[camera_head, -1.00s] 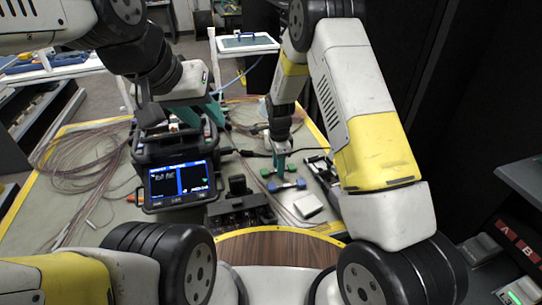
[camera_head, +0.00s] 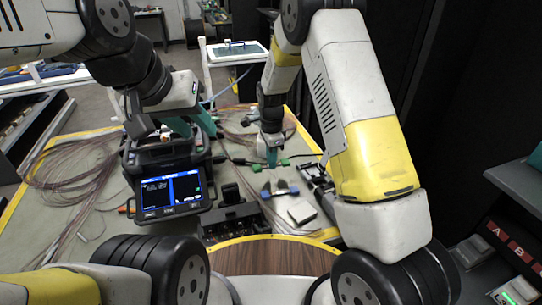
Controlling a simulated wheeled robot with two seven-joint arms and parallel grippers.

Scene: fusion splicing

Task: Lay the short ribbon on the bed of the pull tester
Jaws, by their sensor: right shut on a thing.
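My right gripper (camera_head: 272,160) points down over the right part of the bench, its teal fingers closed. Small green pieces show on both sides of its fingertips, apparently ends of what it holds; the short ribbon itself is too thin to make out. Below it is a small device with a blue part (camera_head: 285,192). A dark device with a pale rail (camera_head: 318,180) stands to the right, partly behind my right arm. I cannot tell surely which is the pull tester. My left gripper (camera_head: 191,126) is above the splicer (camera_head: 170,187), its teal fingers spread apart.
A black fixture block (camera_head: 230,219) stands to the right of the splicer. Loose fibre coils (camera_head: 70,180) cover the left of the bench. A white side table (camera_head: 238,54) is behind.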

